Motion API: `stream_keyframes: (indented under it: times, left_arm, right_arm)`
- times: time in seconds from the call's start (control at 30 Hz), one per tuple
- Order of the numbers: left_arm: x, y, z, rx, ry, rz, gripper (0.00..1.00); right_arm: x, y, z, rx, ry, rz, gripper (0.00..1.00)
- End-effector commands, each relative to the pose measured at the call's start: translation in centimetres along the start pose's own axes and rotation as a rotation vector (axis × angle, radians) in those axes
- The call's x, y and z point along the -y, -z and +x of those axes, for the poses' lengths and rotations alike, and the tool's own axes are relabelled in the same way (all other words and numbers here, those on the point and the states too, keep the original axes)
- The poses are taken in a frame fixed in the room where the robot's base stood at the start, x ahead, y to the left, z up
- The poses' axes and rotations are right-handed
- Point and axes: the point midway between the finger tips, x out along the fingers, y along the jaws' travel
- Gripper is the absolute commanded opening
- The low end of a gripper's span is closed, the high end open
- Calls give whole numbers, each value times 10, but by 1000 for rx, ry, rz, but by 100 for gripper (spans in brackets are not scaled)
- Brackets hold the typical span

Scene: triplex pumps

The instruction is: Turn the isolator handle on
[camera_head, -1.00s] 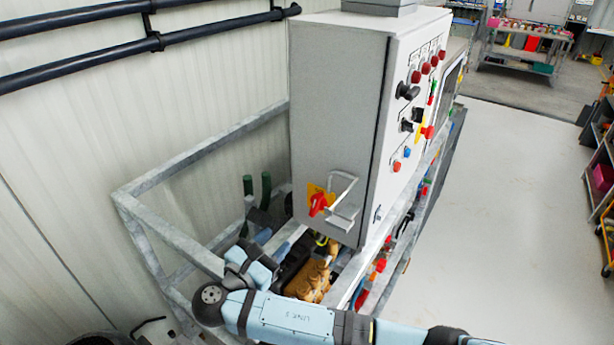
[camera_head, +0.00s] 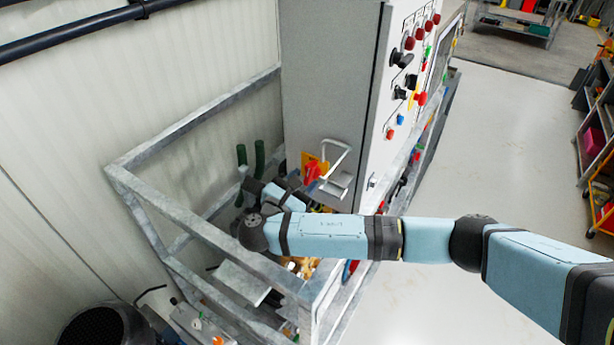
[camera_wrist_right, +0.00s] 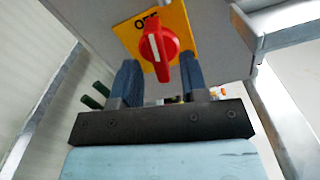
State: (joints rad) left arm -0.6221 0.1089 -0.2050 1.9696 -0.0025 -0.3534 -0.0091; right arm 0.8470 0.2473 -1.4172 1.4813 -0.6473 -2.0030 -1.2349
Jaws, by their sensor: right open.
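The isolator handle (camera_head: 311,173) is a red knob on a yellow plate (camera_head: 323,165), low on the side of the grey cabinet (camera_head: 330,80). In the right wrist view the red handle (camera_wrist_right: 159,47) stands roughly upright, its white line near vertical. The yellow plate (camera_wrist_right: 179,22) shows "OFF" above the handle. My right gripper (camera_wrist_right: 160,62) is open, with one dark finger on each side of the handle's lower part. I cannot tell whether the fingers touch it. In the head view my right gripper (camera_head: 298,187) is partly hidden by its own wrist. My left gripper is not in view.
A bent grey metal bracket (camera_head: 338,165) sticks out right beside the handle. A galvanised frame (camera_head: 150,195) runs around the cabinet's base. Red buttons and black switches (camera_head: 401,58) cover the cabinet's front. The floor (camera_head: 500,150) to the right is clear.

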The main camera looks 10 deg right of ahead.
Motion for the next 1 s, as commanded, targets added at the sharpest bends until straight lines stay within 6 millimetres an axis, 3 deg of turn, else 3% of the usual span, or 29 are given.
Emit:
stream_keyframes:
  times: [0.2, 0.5, 0.7, 1.0]
  left_arm:
    - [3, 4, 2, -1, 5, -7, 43]
    - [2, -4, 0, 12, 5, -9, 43]
    - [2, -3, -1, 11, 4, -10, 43]
    - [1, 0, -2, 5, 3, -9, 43]
  right_arm:
    - [0, 0, 19, -1, 0, -1, 40]
    - [0, 0, 21, -1, 0, 0, 40]
    - [0, 0, 21, -1, 0, 0, 0]
    - [0, 1, 20, -3, 0, 17, 0]
